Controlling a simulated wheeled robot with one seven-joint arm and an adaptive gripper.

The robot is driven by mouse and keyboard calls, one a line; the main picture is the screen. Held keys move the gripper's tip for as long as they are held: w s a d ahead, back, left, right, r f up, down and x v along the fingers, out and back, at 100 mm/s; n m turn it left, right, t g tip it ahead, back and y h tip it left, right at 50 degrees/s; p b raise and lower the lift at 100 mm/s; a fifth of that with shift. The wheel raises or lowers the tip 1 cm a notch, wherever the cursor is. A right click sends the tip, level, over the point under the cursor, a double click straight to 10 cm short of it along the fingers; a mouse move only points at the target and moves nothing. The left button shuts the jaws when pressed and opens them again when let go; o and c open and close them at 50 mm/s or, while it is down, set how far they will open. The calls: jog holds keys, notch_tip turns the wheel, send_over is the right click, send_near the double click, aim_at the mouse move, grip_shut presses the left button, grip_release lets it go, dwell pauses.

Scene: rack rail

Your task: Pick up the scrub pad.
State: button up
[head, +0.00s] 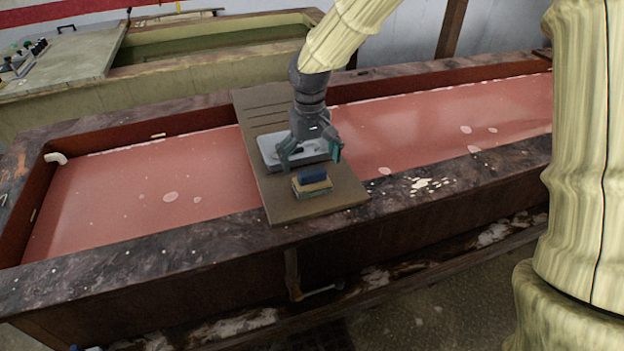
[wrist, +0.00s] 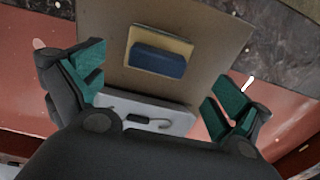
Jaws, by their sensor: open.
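What looks like the scrub pad (head: 312,188) is a tan slab with a blue block (head: 313,176) on its top. It lies on a brown board near the board's front edge. In the wrist view the tan slab (wrist: 160,42) and blue block (wrist: 157,63) show at upper middle, between and beyond the fingers. My gripper (head: 311,154) is open and empty, pointing down. It is above a grey tray, behind the pad and apart from it. The fingers also show in the wrist view (wrist: 154,84), spread wide on both sides.
The grey tray (head: 268,151) holds a dark, hook-shaped item (wrist: 150,120) and sits close behind the pad. The brown board (head: 335,195) spans a long trough of reddish liquid (head: 120,195) with a dark stone-like rim (head: 180,250). Another greenish trough (head: 200,42) stands behind.

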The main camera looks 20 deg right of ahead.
aim_at(313, 171)
jog(key=shift+w+f, duration=0.1)
jog(key=shift+f, duration=0.35)
jog(key=shift+s+d+f, duration=0.1)
jog(key=shift+s+f, duration=0.2)
jog(key=shift+f, duration=0.1)
jog(key=shift+w+d+f+p, duration=0.1)
jog(key=shift+f+p, duration=0.35)
jog(key=shift+f, duration=0.7)
jog(key=shift+w+f+p, duration=0.1)
jog(key=shift+f+p, duration=0.35)
jog(key=shift+f, duration=0.7)
jog(key=shift+s, duration=0.1)
jog(key=shift+c, duration=0.4)
jog(key=shift+s, duration=0.1)
jog(key=c, duration=1)
